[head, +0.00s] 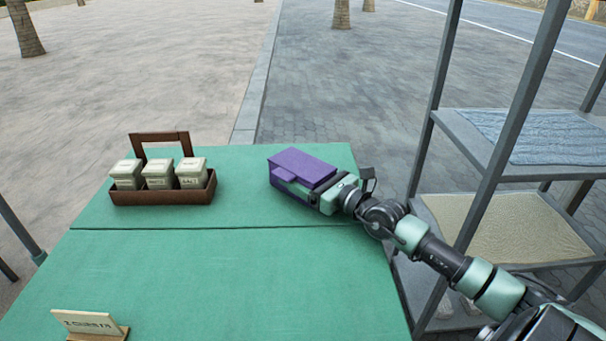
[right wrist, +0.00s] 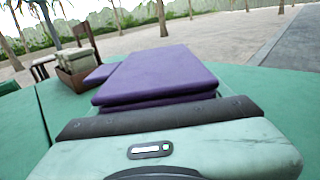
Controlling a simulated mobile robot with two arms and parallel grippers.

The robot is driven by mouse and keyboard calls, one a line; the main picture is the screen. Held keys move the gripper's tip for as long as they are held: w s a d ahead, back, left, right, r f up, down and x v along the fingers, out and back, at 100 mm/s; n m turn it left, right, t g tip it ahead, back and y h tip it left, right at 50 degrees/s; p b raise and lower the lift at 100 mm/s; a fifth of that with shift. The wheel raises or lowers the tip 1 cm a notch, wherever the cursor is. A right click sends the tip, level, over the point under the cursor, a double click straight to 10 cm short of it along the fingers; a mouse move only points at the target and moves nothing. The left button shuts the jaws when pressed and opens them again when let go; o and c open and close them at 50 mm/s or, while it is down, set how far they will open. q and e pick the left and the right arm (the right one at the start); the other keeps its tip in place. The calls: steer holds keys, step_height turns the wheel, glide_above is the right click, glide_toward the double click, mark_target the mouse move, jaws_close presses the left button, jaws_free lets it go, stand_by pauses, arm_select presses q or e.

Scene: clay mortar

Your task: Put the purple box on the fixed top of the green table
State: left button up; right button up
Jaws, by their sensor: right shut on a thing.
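The purple box (head: 304,166) is at the right side of the far section of the green table (head: 230,270). My right gripper (head: 298,187) is shut on the near side of the box, with its arm coming in from the right. In the right wrist view the box (right wrist: 165,70) lies level just beyond the gripper body (right wrist: 165,125). I cannot tell whether its underside touches the table. A seam crosses the tabletop, dividing a far section from a near one; the box is beyond it. My left gripper is not in view.
A brown caddy (head: 165,195) with several lidded jars stands at the far left of the table. A small sign (head: 90,325) stands at the near left. A grey shelf rack (head: 480,190) rises close to the right. The table's middle is clear.

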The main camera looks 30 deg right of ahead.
steer(key=o, duration=1.7)
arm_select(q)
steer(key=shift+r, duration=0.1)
arm_select(e)
steer(key=shift+r, duration=0.1)
steer(key=shift+s+d, duration=0.1)
steer(key=shift+s, duration=0.25)
steer(key=v, duration=0.5)
steer(key=shift+s+d, duration=0.1)
steer(key=shift+s, duration=0.15)
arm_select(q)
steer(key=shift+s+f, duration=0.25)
arm_select(e)
steer(key=shift+s+d, duration=0.1)
steer(key=shift+s, duration=0.55)
